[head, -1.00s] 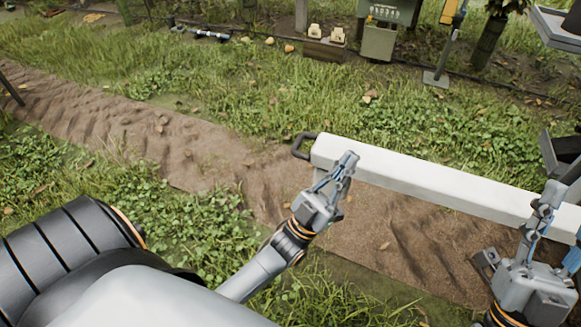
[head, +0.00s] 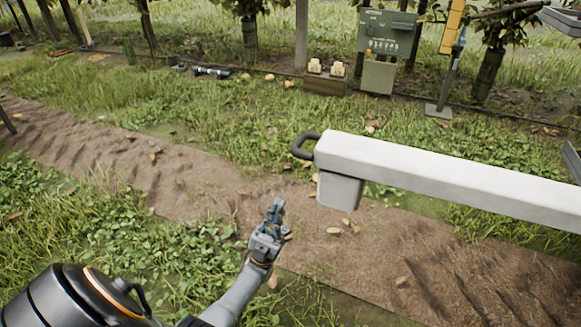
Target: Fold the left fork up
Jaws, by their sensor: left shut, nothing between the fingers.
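The long white beam that looks like the fork (head: 450,178) runs from the middle of the head view out past the right edge. A dark loop handle (head: 301,147) sits on its left end, and a short pale block (head: 340,190) hangs under that end. My left gripper (head: 277,205) is shut and empty. It stands below and to the left of the block in the picture, apart from the beam. My right gripper is out of view.
A strip of bare soil (head: 130,160) crosses the scene between grassy patches. Tree trunks line the back.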

